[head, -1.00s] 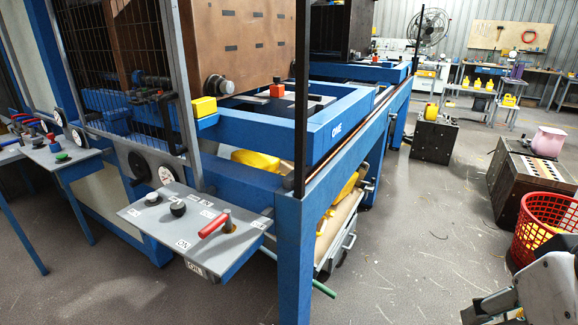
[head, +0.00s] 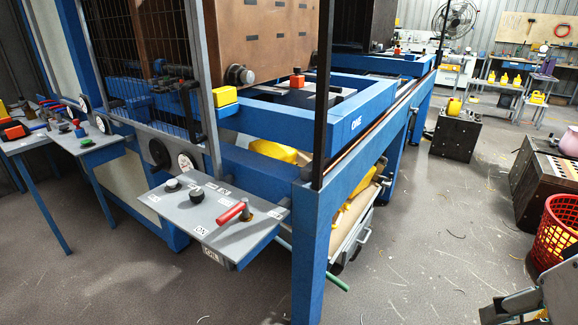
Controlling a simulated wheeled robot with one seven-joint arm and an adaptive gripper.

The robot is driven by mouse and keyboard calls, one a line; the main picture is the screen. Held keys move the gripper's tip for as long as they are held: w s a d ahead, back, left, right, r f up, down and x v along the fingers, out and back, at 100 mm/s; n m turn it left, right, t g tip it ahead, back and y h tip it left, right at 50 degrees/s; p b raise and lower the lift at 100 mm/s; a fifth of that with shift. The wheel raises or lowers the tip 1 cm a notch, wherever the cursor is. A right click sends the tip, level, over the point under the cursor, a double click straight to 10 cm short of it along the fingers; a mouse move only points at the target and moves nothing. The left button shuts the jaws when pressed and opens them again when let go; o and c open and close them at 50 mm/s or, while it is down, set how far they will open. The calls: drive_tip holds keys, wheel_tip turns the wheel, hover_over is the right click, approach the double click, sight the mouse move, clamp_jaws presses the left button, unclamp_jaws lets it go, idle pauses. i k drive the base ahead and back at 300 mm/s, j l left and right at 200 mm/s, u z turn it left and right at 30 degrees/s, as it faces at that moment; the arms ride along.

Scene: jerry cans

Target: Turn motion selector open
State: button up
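A grey control panel (head: 212,230) juts from the front of the blue machine frame, left of the middle of the head view. On it are a red-handled lever (head: 231,213) and two dark knobs, a left knob (head: 172,185) and a right knob (head: 196,195). Small white labels lie beside them, one reading "ON"; most are too small to read. I cannot tell which control is the motion selector or how it is set. My gripper (head: 517,306) appears only in part at the bottom right corner, well apart from the panel.
A blue corner post (head: 308,260) stands right of the panel, with a green rod sticking out low beside it. A second control table (head: 85,145) is at the left. A red basket (head: 557,235) and a dark crate stand at the right. The floor between is clear.

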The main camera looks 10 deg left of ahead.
sight(196, 196)
drive_tip(key=i+j, duration=0.95)
drive_tip(key=j, duration=0.3)
